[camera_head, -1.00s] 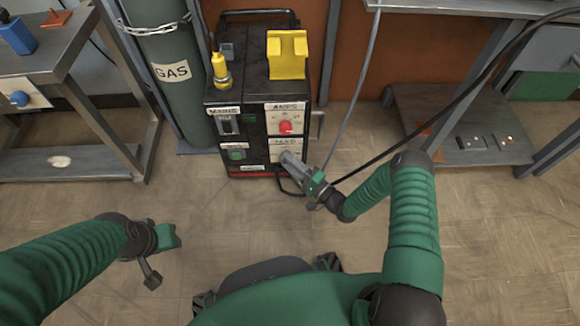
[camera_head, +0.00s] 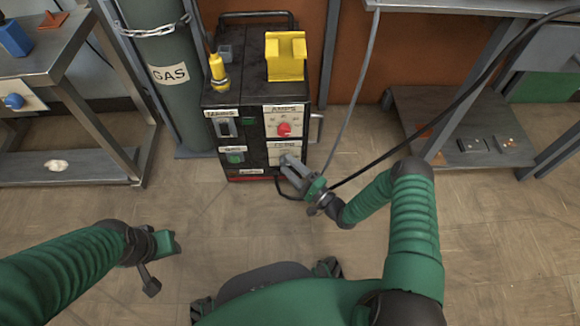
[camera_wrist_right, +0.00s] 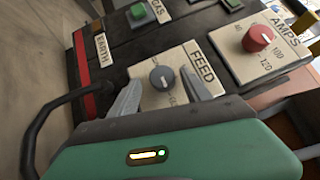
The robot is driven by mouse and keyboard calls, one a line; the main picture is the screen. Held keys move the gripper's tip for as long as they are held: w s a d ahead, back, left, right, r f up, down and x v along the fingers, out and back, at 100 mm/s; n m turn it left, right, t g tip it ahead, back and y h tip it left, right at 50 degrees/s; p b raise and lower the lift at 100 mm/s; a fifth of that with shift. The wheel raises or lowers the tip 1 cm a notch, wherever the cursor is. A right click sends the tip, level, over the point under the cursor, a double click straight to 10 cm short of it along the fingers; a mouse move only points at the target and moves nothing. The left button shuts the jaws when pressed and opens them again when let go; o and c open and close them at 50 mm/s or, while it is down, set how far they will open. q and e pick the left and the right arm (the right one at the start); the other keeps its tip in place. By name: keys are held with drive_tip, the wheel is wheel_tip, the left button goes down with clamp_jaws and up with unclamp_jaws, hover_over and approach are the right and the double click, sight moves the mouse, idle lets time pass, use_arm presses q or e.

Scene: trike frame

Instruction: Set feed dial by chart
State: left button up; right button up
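The welding machine (camera_head: 250,100) stands on the floor at centre. Its grey, round FEED dial (camera_wrist_right: 162,78) sits on a pale panel (camera_wrist_right: 188,62) marked FEED in the right wrist view. My right gripper (camera_wrist_right: 160,92) is open, with one finger on each side of the dial and visible gaps to it. In the head view my right gripper (camera_head: 289,164) covers most of the FEED panel. The dial's scale is mostly hidden or too small to read. My left gripper (camera_head: 162,262) hangs over bare floor, away from the machine; its finger opening is unclear. No chart is readable.
The red AMPS dial (camera_wrist_right: 258,38) sits beside the FEED panel; it also shows in the head view (camera_head: 284,129). A dark cable (camera_wrist_right: 62,105) loops near the gripper. A gas cylinder (camera_head: 170,100) stands left of the machine. The floor in front is clear.

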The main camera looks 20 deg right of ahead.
drive_tip(key=shift+s+r, duration=0.1)
drive_tip(key=p+v, duration=0.6)
drive_tip(key=v, duration=1)
drive_tip(key=shift+s+d+p, duration=0.2)
drive_tip(key=shift+s+p, duration=0.05)
drive_tip(key=shift+p, duration=0.1)
